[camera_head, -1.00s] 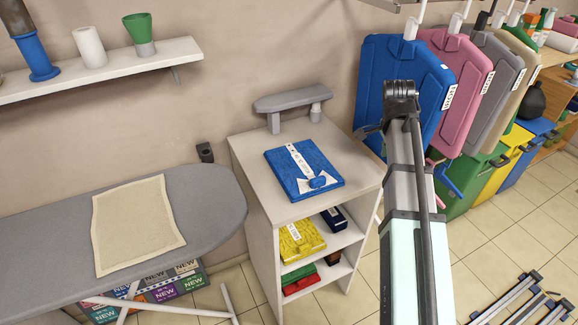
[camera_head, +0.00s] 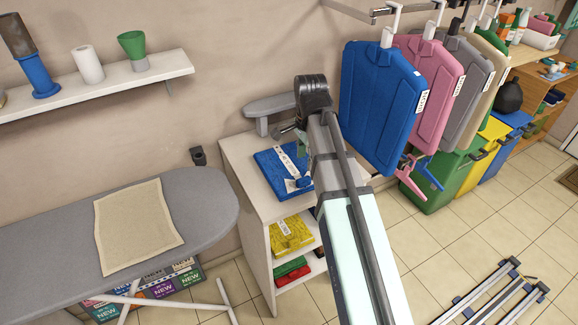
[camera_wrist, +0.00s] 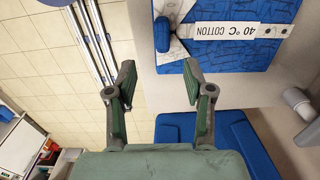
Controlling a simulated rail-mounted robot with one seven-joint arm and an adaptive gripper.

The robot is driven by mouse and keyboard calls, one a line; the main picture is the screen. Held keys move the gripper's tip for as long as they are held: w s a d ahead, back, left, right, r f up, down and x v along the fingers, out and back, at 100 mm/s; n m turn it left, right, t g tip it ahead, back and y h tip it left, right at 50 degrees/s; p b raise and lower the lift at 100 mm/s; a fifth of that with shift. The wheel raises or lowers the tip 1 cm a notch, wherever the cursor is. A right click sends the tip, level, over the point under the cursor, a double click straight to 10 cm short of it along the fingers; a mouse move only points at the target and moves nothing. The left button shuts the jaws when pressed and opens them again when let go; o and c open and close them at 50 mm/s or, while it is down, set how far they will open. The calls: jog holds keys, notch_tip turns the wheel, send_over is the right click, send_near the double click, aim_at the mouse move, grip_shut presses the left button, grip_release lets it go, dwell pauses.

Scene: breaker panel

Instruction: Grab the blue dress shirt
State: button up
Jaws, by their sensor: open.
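A folded blue dress shirt (camera_head: 268,163) with a white paper band lies flat on top of a white shelf cabinet (camera_head: 233,150). My arm covers its right part in the head view. In the wrist view the shirt (camera_wrist: 236,62) is at the upper right, its band reading "40 °C COTTON". My gripper (camera_wrist: 158,76) is open and empty, its two fingers spread apart. It is over the cabinet's edge area, apart from the shirt and offset from it in the wrist view. In the head view my arm hides most of the gripper.
A grey sleeve board (camera_head: 268,106) stands behind the shirt. A blue hanging garment (camera_head: 380,105) and others hang to the right. A yellow folded item (camera_head: 290,236) lies on a lower shelf. An ironing board (camera_head: 205,215) with a beige cloth is at left.

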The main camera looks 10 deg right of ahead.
send_over(304, 178)
jog(key=f, duration=0.4)
jog(key=shift+s+d+f+p, duration=0.1)
jog(key=shift+s+d+p, duration=0.1)
jog(key=shift+p, duration=0.2)
jog(key=shift+w+a+f+p, duration=0.15)
jog(key=shift+f+p, duration=0.4)
jog(key=shift+f, duration=0.8)
jog(key=shift+a+f+p, duration=0.1)
jog(key=shift+f+p, duration=0.45)
jog(key=shift+f, duration=0.75)
grip_shut()
